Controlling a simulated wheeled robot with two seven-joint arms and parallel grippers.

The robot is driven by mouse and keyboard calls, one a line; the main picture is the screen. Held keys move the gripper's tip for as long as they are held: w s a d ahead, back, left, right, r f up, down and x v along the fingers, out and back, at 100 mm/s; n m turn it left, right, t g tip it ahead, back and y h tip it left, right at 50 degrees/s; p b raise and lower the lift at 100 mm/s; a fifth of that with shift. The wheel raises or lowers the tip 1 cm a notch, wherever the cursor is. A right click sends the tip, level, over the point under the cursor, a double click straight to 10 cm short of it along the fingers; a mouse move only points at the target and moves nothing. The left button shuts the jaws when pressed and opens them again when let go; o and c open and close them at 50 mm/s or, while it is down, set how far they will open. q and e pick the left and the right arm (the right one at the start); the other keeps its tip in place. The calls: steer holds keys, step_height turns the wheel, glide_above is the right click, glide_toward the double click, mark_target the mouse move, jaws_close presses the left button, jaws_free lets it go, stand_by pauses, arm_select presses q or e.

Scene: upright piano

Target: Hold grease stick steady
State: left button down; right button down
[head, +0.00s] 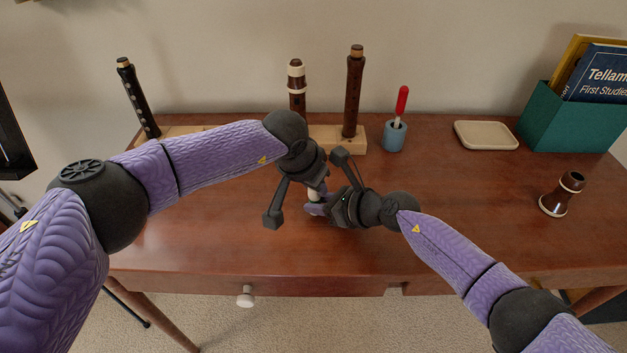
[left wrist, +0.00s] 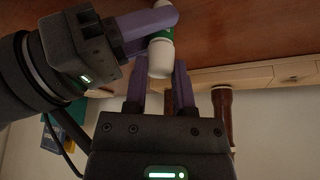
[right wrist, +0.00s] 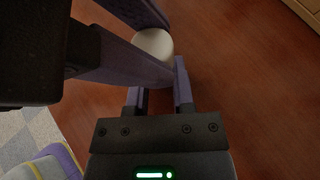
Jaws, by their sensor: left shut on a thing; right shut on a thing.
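The grease stick (head: 314,194) is white with a green band and is held above the table, largely hidden by my grippers in the head view. In the left wrist view its white end (left wrist: 160,58) sits between the purple fingers of my left gripper (left wrist: 158,88). My right gripper (left wrist: 148,22) comes in from the left there and grips near the green band. In the right wrist view a round white end (right wrist: 153,43) shows beyond the fingers. In the head view my right gripper (head: 316,207) meets the stick from the right. Both grippers are shut on it.
Behind stand dark recorder parts (head: 354,90) on a wooden rack (head: 352,140). Right of them are a blue cup (head: 394,138) with a red-handled tool (head: 402,102), a beige tray (head: 486,135), a teal book box (head: 560,125) and a brown instrument joint (head: 561,194). The table's front is clear.

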arm_select(q)
steer(key=shift+f, duration=0.15)
steer(key=shift+c, duration=1.8)
jaws_free()
